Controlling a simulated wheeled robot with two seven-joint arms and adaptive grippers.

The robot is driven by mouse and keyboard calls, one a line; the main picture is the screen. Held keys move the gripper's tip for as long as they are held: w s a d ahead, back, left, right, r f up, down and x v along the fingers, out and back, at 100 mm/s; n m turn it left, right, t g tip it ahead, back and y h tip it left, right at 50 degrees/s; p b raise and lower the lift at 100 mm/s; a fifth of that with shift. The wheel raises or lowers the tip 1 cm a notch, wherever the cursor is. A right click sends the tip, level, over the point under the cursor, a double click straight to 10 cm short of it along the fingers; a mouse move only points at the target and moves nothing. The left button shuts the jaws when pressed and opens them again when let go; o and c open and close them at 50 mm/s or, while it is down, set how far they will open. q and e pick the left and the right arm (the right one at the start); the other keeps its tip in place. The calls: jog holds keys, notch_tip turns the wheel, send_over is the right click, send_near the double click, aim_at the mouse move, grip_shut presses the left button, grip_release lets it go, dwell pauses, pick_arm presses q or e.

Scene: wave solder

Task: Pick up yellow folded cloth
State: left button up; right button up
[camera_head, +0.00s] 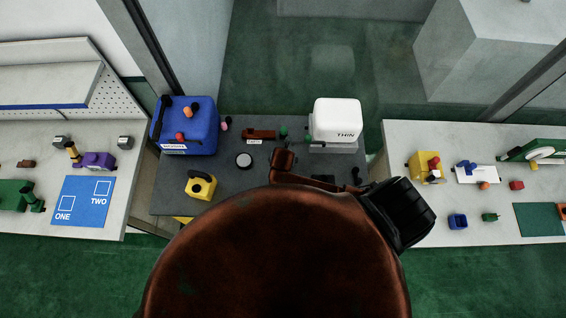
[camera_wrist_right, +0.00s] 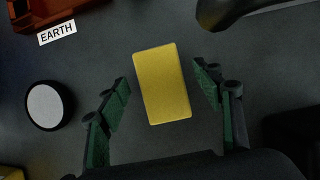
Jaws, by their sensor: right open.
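The yellow folded cloth (camera_wrist_right: 162,84) lies flat on the dark grey tabletop in the right wrist view, as a slightly tilted rectangle. My right gripper (camera_wrist_right: 160,76) is open, with one green finger on each side of the cloth and a gap to it on both sides. It does not hold the cloth. I cannot tell the height of the fingers above the table. In the head view the cloth is not visible, and my own large brown arm part covers the front middle of the table. My left gripper is in neither view.
A round white-topped black piece (camera_wrist_right: 45,106) lies left of the gripper. A red-brown tray (camera_wrist_right: 36,14) labelled EARTH is at upper left. On the dark table (camera_head: 230,180) stand a blue box (camera_head: 200,128), a yellow item (camera_head: 201,186) and a white THIN box (camera_head: 337,116).

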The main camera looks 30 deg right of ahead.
jog(key=shift+f+p, duration=0.3)
jog(key=shift+f, duration=0.05)
dwell(0.6)
jog(key=shift+c, duration=0.7)
jog(key=c, duration=1)
jog(key=shift+r, duration=0.1)
jog(key=shift+w+r+b, duration=0.1)
jog(key=shift+r+b, duration=0.2)
jog(key=shift+b, duration=0.05)
notch_tip(320, 180, up, 3)
jog(key=shift+r, duration=0.2)
jog(key=s+a+r, duration=0.3)
jog(key=s+r, duration=0.1)
jog(key=s, duration=0.2)
jog(key=s+a+r+b, duration=0.1)
jog(key=s+a+r, duration=0.3)
jog(key=s+r, duration=0.1)
jog(key=shift+s+r, duration=0.15)
jog(key=shift+s, duration=0.45)
